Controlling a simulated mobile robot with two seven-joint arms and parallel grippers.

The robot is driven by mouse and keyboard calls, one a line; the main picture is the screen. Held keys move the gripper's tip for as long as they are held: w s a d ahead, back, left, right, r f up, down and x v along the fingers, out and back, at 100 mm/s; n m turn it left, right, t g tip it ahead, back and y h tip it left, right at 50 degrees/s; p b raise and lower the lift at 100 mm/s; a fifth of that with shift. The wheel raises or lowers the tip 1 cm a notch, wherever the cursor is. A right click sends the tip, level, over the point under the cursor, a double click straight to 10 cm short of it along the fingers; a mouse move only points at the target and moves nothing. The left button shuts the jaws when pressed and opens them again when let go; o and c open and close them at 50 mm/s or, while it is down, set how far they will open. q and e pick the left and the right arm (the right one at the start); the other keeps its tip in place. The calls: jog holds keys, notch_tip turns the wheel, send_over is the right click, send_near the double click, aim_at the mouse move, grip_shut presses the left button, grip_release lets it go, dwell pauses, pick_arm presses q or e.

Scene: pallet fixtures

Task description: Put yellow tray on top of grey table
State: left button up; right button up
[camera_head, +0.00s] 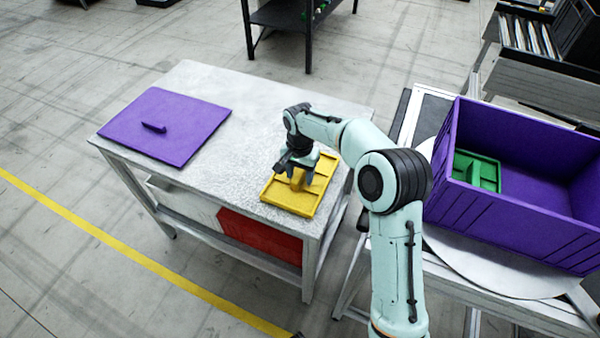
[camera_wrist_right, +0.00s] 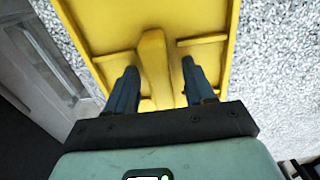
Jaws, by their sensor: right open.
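The yellow tray (camera_head: 318,193) lies flat on the grey table (camera_head: 225,88), near its right front corner. My right gripper (camera_head: 298,180) is over the tray with its fingers pointing down. In the right wrist view the gripper (camera_wrist_right: 155,88) is open, with one finger on each side of the tray's raised middle ridge (camera_wrist_right: 155,60). I cannot tell whether the fingers touch the ridge. The tray also fills the top of that view (camera_wrist_right: 100,25). My left gripper is not in view.
A purple lid (camera_head: 190,125) with a handle lies on the table's left part. A red bin (camera_head: 258,236) sits on the shelf below. At right, a purple crate (camera_head: 485,215) holding a green tray (camera_head: 478,170) stands on a round plate (camera_head: 500,283). The table's middle is clear.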

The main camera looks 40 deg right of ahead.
aim_at(300, 172)
notch_tip(300, 172, up, 12)
jog(key=p, duration=0.1)
jog(key=shift+r+p, duration=0.15)
jog(key=shift+p, duration=0.25)
dwell(0.4)
